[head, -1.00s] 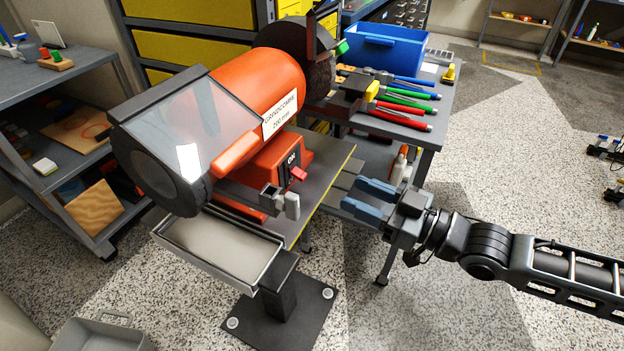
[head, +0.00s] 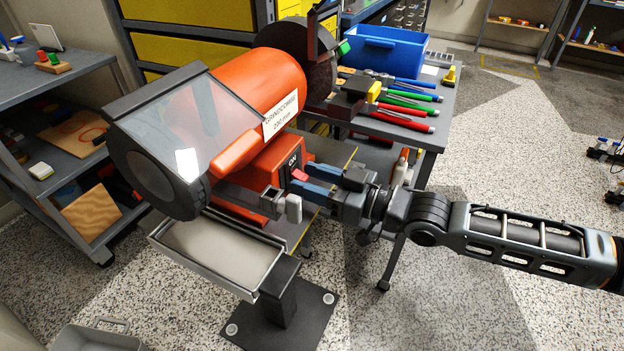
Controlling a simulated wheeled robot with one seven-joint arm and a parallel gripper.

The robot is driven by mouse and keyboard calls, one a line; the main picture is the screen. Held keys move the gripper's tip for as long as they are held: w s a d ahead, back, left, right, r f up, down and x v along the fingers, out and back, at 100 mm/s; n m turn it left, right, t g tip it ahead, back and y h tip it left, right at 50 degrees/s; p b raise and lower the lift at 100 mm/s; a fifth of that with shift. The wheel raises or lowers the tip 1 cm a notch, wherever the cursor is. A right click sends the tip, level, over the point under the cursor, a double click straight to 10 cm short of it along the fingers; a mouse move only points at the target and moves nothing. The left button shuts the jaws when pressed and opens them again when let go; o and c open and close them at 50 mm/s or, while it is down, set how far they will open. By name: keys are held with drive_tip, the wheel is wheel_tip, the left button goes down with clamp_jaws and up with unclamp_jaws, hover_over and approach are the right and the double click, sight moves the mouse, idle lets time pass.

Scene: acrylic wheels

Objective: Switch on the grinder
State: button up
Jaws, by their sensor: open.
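The orange bench grinder (head: 265,83) stands on a pedestal, with a clear guard over its near wheel and a dark wheel at the far end. On its front is a black switch plate marked ON with a red lever (head: 299,175). My gripper (head: 308,180) is open, its two blue fingers pointing left at the switch. The fingertips are close by the red lever, one a little above and behind, the other below. I cannot tell whether a finger touches it.
A grey tool rest (head: 290,207) juts out just below the switch, near my lower finger. A metal tray (head: 215,255) hangs under the near wheel. A table behind holds a blue bin (head: 385,52) and red, green and blue handled tools (head: 402,121).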

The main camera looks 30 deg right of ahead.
clamp_jaws()
idle(0.5)
